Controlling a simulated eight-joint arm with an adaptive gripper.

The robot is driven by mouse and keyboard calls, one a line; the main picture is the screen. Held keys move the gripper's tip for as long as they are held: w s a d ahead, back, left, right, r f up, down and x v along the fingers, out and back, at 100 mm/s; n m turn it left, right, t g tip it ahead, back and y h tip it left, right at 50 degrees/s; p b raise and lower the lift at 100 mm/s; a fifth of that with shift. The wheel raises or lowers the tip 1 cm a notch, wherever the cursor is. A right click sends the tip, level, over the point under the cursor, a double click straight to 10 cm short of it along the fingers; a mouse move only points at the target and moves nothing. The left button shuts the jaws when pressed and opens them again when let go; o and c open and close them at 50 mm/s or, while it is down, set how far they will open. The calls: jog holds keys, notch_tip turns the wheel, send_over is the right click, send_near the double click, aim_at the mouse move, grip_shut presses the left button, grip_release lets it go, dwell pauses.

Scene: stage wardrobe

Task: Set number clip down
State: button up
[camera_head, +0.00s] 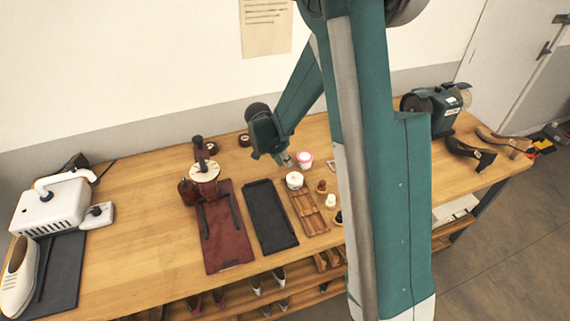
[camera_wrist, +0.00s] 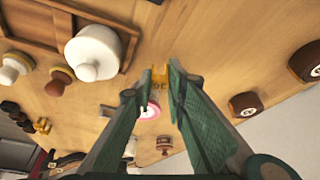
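The number clip (camera_wrist: 160,75) is a small yellow-orange piece with dark marks on its face. It sits between the two fingertips of my gripper (camera_wrist: 160,80) in the wrist view, with a finger against each side. In the head view my gripper (camera_head: 284,159) points down over the bench, behind the white jar (camera_head: 294,180) and left of the pink-and-white jar (camera_head: 304,159). The clip is too small to make out clearly there. I cannot tell exactly how far it is above the wood.
The wooden bench (camera_head: 140,228) also holds a wooden compartment tray (camera_head: 310,212), a black tray (camera_head: 270,215), a dark red stand (camera_head: 228,240) and small knobbed items. Brown rolls (camera_wrist: 245,103) lie to the right in the wrist view. A green grinder (camera_head: 437,108) stands at the right.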

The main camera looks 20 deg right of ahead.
jog(key=shift+f, duration=0.8)
jog(key=shift+f, duration=0.15)
jog(key=o, duration=0.6)
jog(key=shift+o, duration=0.2)
jog(key=shift+r, duration=0.25)
jog(key=v, duration=1.2)
jog(key=shift+p, duration=0.45)
